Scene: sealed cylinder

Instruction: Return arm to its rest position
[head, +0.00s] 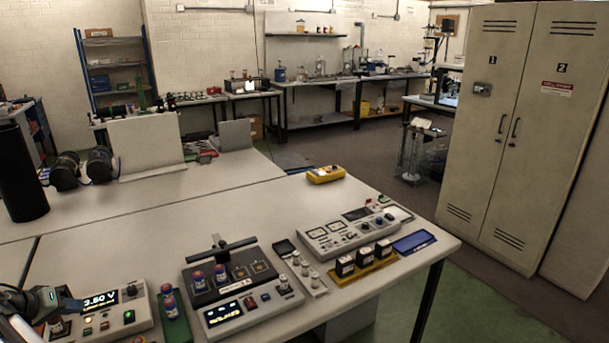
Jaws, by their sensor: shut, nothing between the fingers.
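Much of the arm is cut off by the picture's edge. My gripper is apart from these cylinders.
A grey tray (319,291) with small knobs, a yellow rack (362,272) of dark blocks, a control panel (345,229) and a blue tray (413,243) stand to the right. A yellow box (325,174) lies farther back. The bench behind the tester is clear.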

